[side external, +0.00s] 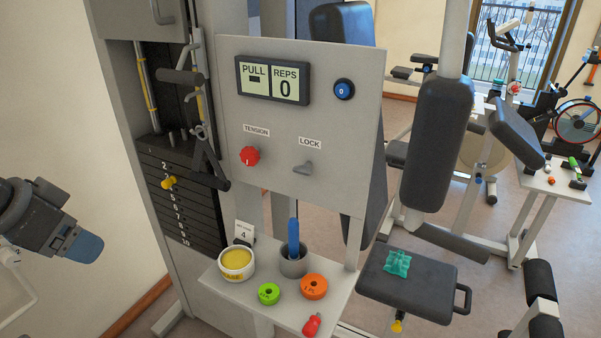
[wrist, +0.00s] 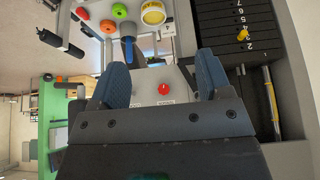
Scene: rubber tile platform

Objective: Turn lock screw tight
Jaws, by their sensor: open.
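The lock screw (side external: 303,168) is a small grey wing-shaped handle under the LOCK label on the grey machine panel (side external: 340,120). A red tension knob (side external: 250,156) sits to its left. In the side view my gripper (side external: 85,246) is at the far left, well apart from the panel. In the wrist view my gripper (wrist: 161,80) is open and empty, its two blue fingers wide apart. The red tension knob (wrist: 164,88) shows between them, upside down; I cannot make out the lock screw clearly there.
A shelf (side external: 225,290) below the panel holds a yellow tub (side external: 236,262), a grey cup (side external: 293,265) with a blue handle, green (side external: 268,293) and orange (side external: 314,286) rings and a red item (side external: 312,324). A weight stack (side external: 180,200) stands left of the panel. The panel front is clear.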

